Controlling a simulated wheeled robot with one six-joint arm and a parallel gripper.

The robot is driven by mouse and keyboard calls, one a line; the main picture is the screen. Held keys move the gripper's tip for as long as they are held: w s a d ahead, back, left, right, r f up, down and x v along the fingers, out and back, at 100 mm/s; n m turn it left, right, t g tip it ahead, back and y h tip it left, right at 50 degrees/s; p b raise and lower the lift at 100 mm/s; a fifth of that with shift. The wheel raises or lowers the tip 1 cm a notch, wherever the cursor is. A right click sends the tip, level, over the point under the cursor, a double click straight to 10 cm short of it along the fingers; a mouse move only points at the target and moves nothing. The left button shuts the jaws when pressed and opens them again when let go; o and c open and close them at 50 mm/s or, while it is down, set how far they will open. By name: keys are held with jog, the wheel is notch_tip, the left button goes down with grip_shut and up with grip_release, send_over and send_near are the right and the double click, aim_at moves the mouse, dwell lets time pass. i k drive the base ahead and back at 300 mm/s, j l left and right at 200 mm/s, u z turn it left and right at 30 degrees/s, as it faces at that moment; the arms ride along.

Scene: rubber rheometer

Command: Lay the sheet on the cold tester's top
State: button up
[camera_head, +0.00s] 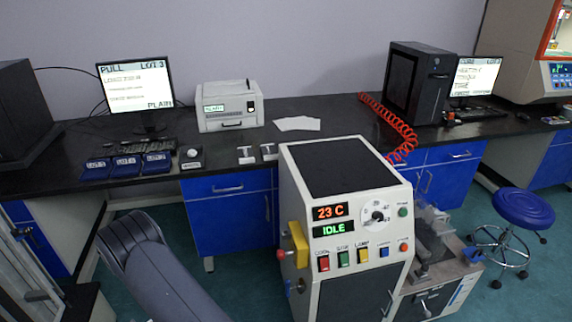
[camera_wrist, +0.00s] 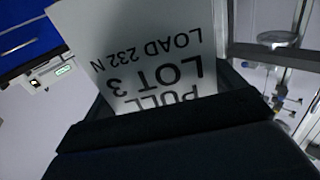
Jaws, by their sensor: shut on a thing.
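My gripper (camera_wrist: 165,118) shows in the wrist view as dark jaws shut on a white sheet (camera_wrist: 135,45). The sheet stands out beyond the jaws and its black print appears upside down: PULL, LOT 3, LOAD 232 N. Its lower edge is hidden by the jaws. In the head view the tester (camera_head: 330,250) stands in front of the bench, its display reading 23 C and IDLE. Its flat black top (camera_head: 345,167) is bare. My gripper and the held sheet are not in the head view; only part of my arm shows at lower left.
Blue LOT trays (camera_head: 126,165), a PULL monitor (camera_head: 136,86) and a white printer-like box (camera_head: 229,106) stand on the black bench. White paper (camera_head: 297,124) lies behind the tester. A red coiled hose (camera_head: 390,120) reaches down behind it. A blue stool (camera_head: 523,207) stands right.

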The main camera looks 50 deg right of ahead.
aim_at(353, 182)
jog(key=k+l+z, duration=0.45)
jog(key=z, duration=0.2)
jog(key=k+l+z, duration=0.1)
jog(key=l+z, duration=0.25)
jog(key=l, duration=0.15)
